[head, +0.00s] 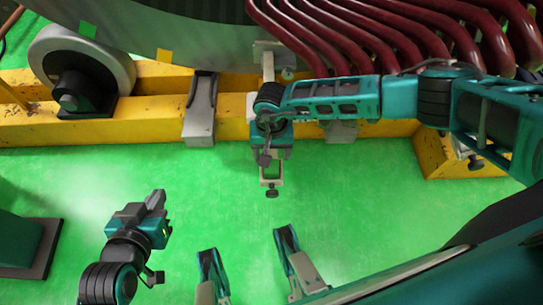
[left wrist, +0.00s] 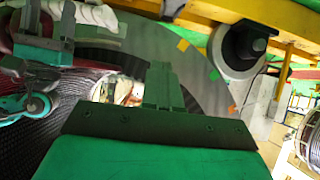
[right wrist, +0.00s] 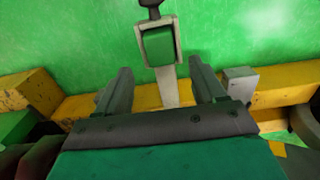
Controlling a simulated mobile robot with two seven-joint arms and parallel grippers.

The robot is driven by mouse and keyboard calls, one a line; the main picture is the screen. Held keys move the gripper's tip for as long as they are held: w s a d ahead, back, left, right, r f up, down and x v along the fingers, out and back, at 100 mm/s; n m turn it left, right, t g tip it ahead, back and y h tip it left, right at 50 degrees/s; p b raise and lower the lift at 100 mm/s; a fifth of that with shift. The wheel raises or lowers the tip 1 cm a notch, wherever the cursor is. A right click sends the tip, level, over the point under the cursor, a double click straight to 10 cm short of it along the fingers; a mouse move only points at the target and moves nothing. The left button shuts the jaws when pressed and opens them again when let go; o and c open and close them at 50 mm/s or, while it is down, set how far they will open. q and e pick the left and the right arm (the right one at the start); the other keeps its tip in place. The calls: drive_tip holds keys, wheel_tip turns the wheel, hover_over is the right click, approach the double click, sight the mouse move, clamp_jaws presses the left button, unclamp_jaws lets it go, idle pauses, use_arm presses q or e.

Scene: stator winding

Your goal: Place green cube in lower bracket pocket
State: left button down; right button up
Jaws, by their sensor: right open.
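A green cube (right wrist: 158,46) sits inside the pale rectangular pocket of the lower bracket (right wrist: 170,95) in the right wrist view. The pocket's frame runs around it. In the head view the bracket (head: 271,183) sticks out over the green floor, partly hidden by my right arm. My right gripper (right wrist: 160,78) is open, its fingers apart on either side of the bracket's arm, with the cube beyond the fingertips and not touched. My left gripper (head: 150,205) is away at the lower left, its fingers together with nothing visible between them; they also show in the left wrist view (left wrist: 162,85).
A yellow beam (head: 150,125) runs behind the bracket, with a grey support (head: 200,110) and a large roller (head: 85,65) on it. The big stator with dark red coils (head: 400,30) stands above. The green floor between my grippers is clear.

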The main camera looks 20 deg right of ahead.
sight(271, 166)
use_arm(q)
drive_tip(key=shift+s+a+p, duration=0.3)
drive_tip(key=shift+s+p, duration=0.15)
drive_tip(key=shift+p, duration=0.15)
use_arm(e)
wheel_tip(271, 166, up, 6)
